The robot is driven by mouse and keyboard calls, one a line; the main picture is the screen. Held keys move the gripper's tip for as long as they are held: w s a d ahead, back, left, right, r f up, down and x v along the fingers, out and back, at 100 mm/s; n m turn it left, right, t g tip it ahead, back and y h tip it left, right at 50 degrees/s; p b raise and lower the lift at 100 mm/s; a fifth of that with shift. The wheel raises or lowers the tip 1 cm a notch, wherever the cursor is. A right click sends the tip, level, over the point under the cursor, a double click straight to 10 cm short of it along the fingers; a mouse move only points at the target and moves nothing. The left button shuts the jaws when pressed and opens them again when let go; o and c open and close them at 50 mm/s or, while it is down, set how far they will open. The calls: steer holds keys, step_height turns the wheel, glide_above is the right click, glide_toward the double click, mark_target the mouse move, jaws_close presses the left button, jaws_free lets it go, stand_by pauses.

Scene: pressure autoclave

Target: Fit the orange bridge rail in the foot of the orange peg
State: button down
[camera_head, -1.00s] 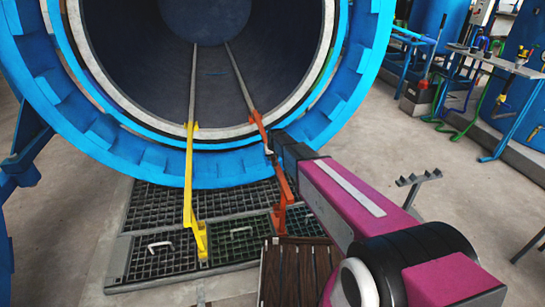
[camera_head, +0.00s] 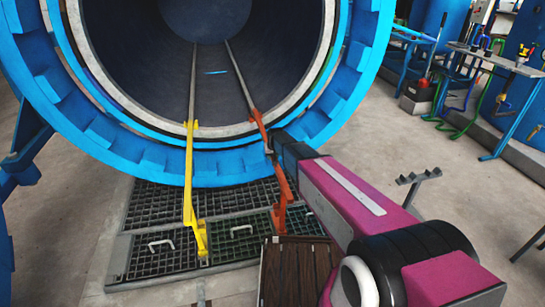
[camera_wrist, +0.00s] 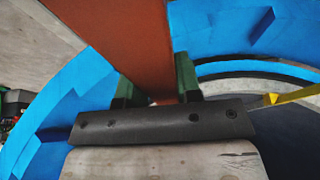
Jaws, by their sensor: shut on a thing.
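The orange bridge rail (camera_head: 281,180) slopes from the rim of the autoclave mouth down to the floor grating. The orange peg (camera_head: 280,220) stands on the grating at the rail's lower end. The two overlap in the picture, and I cannot tell whether the rail's end sits in the peg's foot. My gripper (camera_head: 269,150) is at the rail's upper part, coming from the right. In the wrist view the rail (camera_wrist: 125,35) runs between the green fingers of my gripper (camera_wrist: 157,85), which is shut on it. The rail's far end is out of the wrist view.
A yellow rail (camera_head: 189,170) bridges the rim and the grating on the left. Two tracks (camera_head: 239,75) run into the chamber. A dark wooden platform (camera_head: 298,270) lies on the floor near my arm. A grey pronged stand (camera_head: 418,182) is at the right. Grating panels (camera_head: 160,255) have handles.

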steer(key=shift+r, duration=1.25)
steer(key=shift+f, duration=1.35)
stand_by(2.3)
steer(key=shift+r, duration=1.4)
